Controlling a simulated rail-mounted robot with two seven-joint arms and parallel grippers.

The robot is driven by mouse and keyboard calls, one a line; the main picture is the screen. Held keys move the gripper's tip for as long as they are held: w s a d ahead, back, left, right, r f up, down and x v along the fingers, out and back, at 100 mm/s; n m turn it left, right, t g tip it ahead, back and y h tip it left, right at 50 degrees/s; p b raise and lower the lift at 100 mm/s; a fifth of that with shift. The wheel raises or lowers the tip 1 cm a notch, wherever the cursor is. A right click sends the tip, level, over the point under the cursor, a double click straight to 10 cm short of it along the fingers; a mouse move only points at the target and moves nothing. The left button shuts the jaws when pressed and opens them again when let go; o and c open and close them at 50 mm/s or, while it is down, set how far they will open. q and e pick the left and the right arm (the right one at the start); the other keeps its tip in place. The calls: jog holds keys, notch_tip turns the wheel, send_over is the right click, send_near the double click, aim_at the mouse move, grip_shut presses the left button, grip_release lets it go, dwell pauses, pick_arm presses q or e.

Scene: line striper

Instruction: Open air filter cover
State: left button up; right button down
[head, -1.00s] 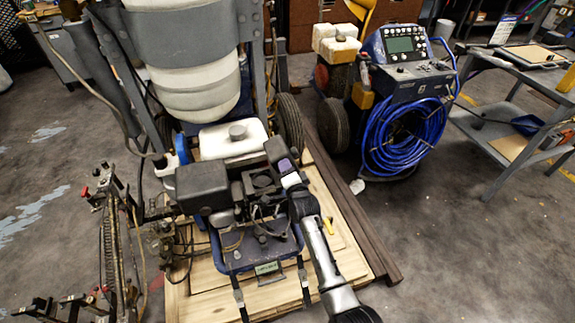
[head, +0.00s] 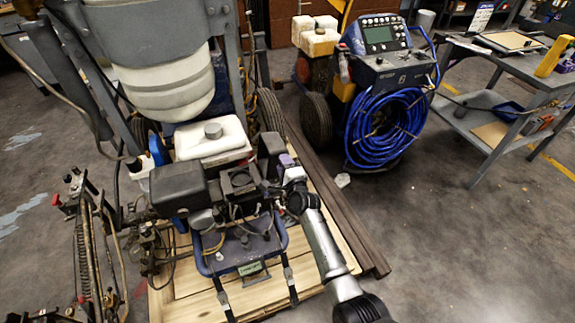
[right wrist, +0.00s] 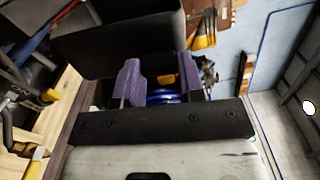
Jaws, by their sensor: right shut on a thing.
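The line striper's engine sits over a wooden pallet (head: 190,300). A small black box, which I take to be the air filter cover (head: 270,146), is on the engine's right side; a black box face (right wrist: 110,45) also shows large in the right wrist view. My right gripper (head: 287,161) is at this box's right side. Its purple fingers (right wrist: 158,80) stand apart and are shut on the cover, though the contact itself is hard to see. A blue coiled part (right wrist: 163,98) shows between the fingers. My left gripper is out of view.
A larger black box (head: 178,188) and a white tank (head: 212,140) are close to the gripper's left. A blue hose coil (head: 385,130) on a second machine stands behind right. A grey cart (head: 490,105) is farther right. The floor at the lower right is clear.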

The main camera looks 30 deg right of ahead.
dwell(0.4)
jog(key=c, duration=0.7)
grip_release()
jog(key=s+p, duration=0.2)
jog(key=s, duration=0.2)
jog(key=s+p, duration=0.1)
jog(key=s, duration=0.4)
jog(key=s+a+p, duration=0.1)
jog(key=s+p, duration=0.1)
jog(key=s, duration=0.2)
jog(key=shift+s+a+p, duration=0.1)
jog(key=shift+s+p, duration=0.2)
jog(key=shift+s, duration=0.1)
